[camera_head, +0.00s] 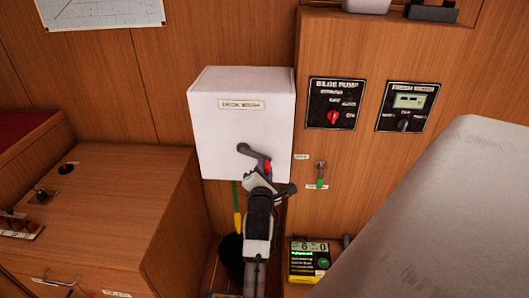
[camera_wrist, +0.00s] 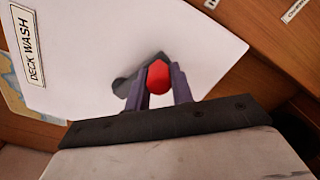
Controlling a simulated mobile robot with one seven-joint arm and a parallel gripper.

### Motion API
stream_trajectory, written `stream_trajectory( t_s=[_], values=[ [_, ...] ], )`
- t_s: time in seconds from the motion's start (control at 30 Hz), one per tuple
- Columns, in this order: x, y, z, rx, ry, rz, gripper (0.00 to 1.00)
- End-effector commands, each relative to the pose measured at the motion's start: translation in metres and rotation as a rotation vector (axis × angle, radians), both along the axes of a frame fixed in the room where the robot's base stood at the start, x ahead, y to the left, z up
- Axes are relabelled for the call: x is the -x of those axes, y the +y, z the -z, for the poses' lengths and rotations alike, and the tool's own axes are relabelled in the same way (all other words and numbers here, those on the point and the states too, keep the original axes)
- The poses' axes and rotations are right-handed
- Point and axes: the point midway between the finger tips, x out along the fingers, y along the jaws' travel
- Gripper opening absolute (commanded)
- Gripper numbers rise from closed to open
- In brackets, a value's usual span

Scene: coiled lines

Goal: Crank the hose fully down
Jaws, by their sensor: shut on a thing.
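The white box labelled DECK WASH (camera_head: 240,130) is fixed to the wood wall; it also shows in the wrist view (camera_wrist: 100,50). A dark crank arm (camera_head: 246,149) sits low on its front, with a red knob (camera_head: 267,166) at its lower right end. In the wrist view the red knob (camera_wrist: 158,78) lies between both fingers. My gripper (camera_head: 262,168) is shut on this knob. A green hose (camera_head: 234,192) with a yellow end piece (camera_head: 238,223) hangs below the box, above or partly in a dark bucket (camera_head: 230,257). My arm hides part of the bucket.
A BILGE PUMP panel (camera_head: 335,104) and another panel with a display (camera_head: 407,107) are on the wall to the right. A wooden cabinet (camera_head: 100,215) stands at left. A small device with a lit screen (camera_head: 309,258) sits right of my arm.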

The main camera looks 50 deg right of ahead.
Motion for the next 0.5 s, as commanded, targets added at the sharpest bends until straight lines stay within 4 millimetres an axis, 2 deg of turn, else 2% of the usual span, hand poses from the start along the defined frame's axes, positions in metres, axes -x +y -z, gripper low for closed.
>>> stream_trajectory(
  t_s=[0.03,0.27,0.3,0.43,0.5],
  values=[
    [0.0050,-0.0044,-0.0006,0.001,0.000,0.012,0.00],
    [0.0053,-0.0046,-0.0013,0.002,-0.003,0.013,0.00],
    [0.0052,-0.0046,-0.0014,0.002,-0.003,0.013,0.27],
    [0.0039,-0.0035,-0.0015,0.001,-0.002,0.010,0.44],
    [0.0032,-0.0028,-0.0013,0.001,-0.002,0.008,0.45]
  ],
)
